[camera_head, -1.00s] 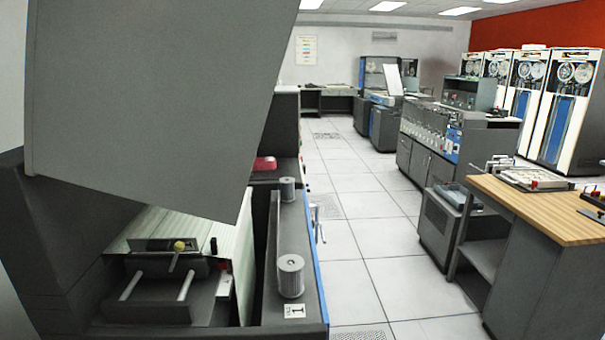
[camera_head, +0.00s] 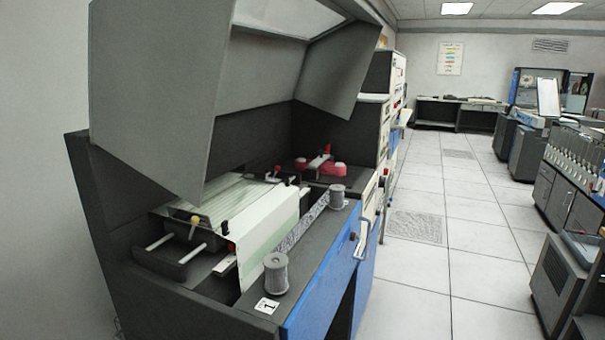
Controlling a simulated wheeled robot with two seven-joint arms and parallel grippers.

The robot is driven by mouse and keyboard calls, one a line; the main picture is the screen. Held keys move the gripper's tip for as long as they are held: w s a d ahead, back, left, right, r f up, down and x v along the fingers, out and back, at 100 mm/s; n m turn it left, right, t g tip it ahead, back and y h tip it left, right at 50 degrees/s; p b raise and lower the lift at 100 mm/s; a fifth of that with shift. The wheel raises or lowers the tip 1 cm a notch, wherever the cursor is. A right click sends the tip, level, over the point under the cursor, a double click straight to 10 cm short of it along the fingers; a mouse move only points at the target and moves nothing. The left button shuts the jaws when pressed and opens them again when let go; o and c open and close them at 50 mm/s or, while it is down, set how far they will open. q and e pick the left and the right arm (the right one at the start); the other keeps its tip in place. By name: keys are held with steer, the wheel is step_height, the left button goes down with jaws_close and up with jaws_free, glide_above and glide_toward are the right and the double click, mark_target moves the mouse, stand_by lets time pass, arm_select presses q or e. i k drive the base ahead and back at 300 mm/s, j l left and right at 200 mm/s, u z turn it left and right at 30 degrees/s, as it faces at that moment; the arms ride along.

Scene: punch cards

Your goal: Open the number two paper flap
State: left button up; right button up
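A dark grey printer-like machine (camera_head: 189,294) stands at left with its large grey hood panel (camera_head: 150,95) raised. White and pale green striped paper (camera_head: 262,222) lies across its inside and hangs over the front. Neither of my grippers shows in the head view.
Blue panels (camera_head: 335,285) form the machine's front, with a handle (camera_head: 362,243) sticking out. A tiled floor aisle (camera_head: 480,235) is open to the right. Grey cabinets (camera_head: 568,190) border it at far right. A desk (camera_head: 457,112) stands at the back.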

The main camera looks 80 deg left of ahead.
mark_target(258, 176)
steer(key=i+j+u, duration=0.15)
steer(key=i+u, duration=0.45)
steer(key=u, duration=0.15)
steer(key=i+u, duration=0.6)
steer(key=u, duration=0.2)
steer(key=i+u, duration=0.2)
steer(key=u, duration=0.3)
steer(key=i+u, duration=0.25)
steer(key=u, duration=0.25)
steer(key=i+l+u, duration=0.1)
steer(key=u, duration=0.35)
steer(key=i+l+u, duration=0.25)
steer(key=u, duration=0.25)
steer(key=i+l+u, duration=0.2)
steer(key=u, duration=0.3)
steer(key=l+u, duration=0.5)
steer(key=i+j, duration=0.05)
steer(key=j, duration=0.05)
